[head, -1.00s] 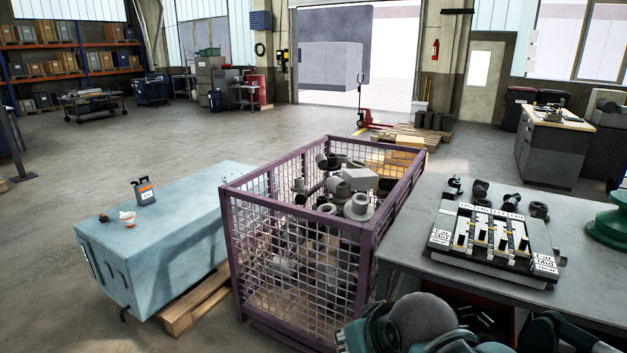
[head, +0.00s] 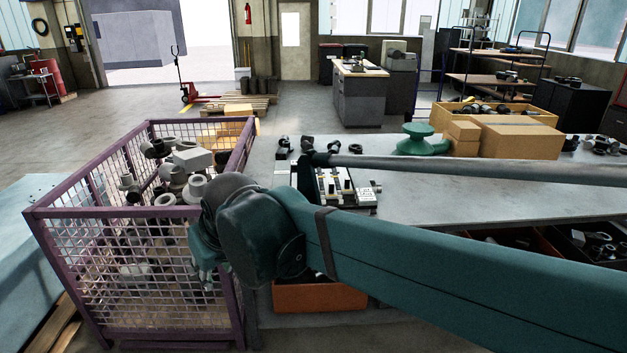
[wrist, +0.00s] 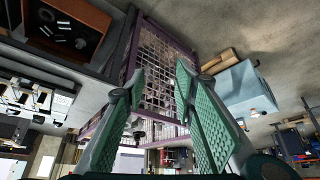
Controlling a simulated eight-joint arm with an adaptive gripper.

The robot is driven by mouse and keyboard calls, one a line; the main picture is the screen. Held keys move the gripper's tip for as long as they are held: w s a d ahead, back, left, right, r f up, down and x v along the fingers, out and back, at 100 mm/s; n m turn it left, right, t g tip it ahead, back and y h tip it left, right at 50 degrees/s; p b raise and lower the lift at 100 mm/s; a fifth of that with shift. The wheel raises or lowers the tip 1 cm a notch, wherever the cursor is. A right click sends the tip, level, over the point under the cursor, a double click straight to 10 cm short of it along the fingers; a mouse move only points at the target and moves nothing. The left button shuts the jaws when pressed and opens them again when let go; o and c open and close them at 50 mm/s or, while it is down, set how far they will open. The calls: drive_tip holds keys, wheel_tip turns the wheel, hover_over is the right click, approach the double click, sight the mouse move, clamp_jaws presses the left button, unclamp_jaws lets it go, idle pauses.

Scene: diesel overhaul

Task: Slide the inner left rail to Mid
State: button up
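The slider panel (head: 345,183) with its several black-and-white rails lies on the grey workbench. My arm crosses in front of it in the head view and hides its left and near parts, so I cannot tell the inner left rail or its setting. The panel also shows at the left of the wrist view (wrist: 25,98), tilted and small, with its labels unreadable. My gripper (wrist: 158,72) has two green ribbed fingers, spread apart with nothing between them. In the head view it is mostly hidden behind the wrist, in front of the mesh cage and well apart from the panel.
The purple mesh cage (head: 237,300) of metal parts stands left of the workbench (head: 450,195). A green flanged part (head: 420,142) and cardboard boxes (head: 520,141) stand behind the panel. An orange bin (head: 318,297) sits below. The benchtop right of the panel is mostly clear.

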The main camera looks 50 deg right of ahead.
drive_tip(key=w+d+r+m+g+p, duration=0.2)
drive_tip(key=w+d+r+p, duration=0.2)
drive_tip(key=w+d, duration=0.75)
drive_tip(key=w+d+r+m+g+p, duration=0.15)
drive_tip(key=w+d+r+p, duration=0.25)
drive_tip(key=w+d, duration=0.8)
drive_tip(key=d+f+m+p, duration=0.1)
drive_tip(key=d+f+p, duration=0.1)
drive_tip(key=d, duration=0.9)
drive_tip(key=d+f+m+g+p, duration=0.1)
drive_tip(key=d+f+p, duration=0.2)
drive_tip(key=d, duration=0.9)
drive_tip(key=w+d+f+m+g+p, duration=0.1)
drive_tip(key=d+f, duration=0.5)
drive_tip(key=d, duration=0.6)
drive_tip(key=shift+w+d+f+m+g+y+p, duration=0.1)
drive_tip(key=shift+d+f+m+g+y+p, duration=0.15)
drive_tip(key=shift+m+p, duration=0.4)
drive_tip(key=shift+d+f, duration=0.2)
drive_tip(key=shift+d, duration=0.2)
drive_tip(key=shift+f+p, duration=0.3)
drive_tip(key=shift+f, duration=3.6)
